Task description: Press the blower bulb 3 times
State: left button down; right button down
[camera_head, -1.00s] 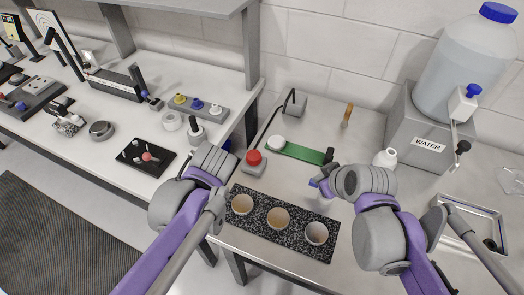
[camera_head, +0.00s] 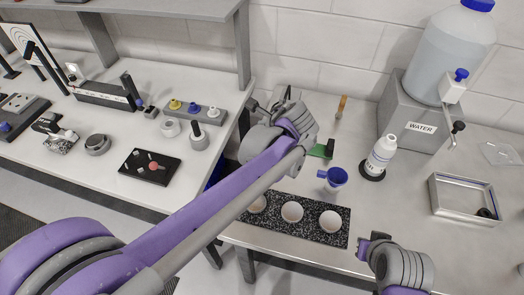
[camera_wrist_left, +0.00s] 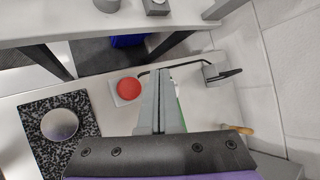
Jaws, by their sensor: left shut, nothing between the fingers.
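In the left wrist view a red dome (camera_wrist_left: 128,88) sits on a pale square base, with a thin black tube (camera_wrist_left: 180,67) beside it running to a grey block; I take the dome to be the blower bulb. It is hidden behind my left arm in the head view. My left gripper (camera_wrist_left: 163,73) is shut and empty, its fingers to the right of the dome in the wrist view and apart from it in the picture. In the head view this gripper (camera_head: 283,97) is near the back wall. My right gripper (camera_head: 370,246) is at the front; its jaw opening is unclear.
A speckled black block (camera_head: 310,236) with three cups lies in front. A blue funnel (camera_head: 335,179), a white bottle (camera_head: 383,152), a metal tray (camera_head: 437,207) and a water dispenser (camera_head: 420,127) stand to the right. A green strip (camera_head: 317,151) is partly covered by my arm.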

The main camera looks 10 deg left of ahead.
pick_arm(q)
jog(key=shift+f, duration=0.15)
pick_arm(e)
jog(key=shift+f, duration=0.1)
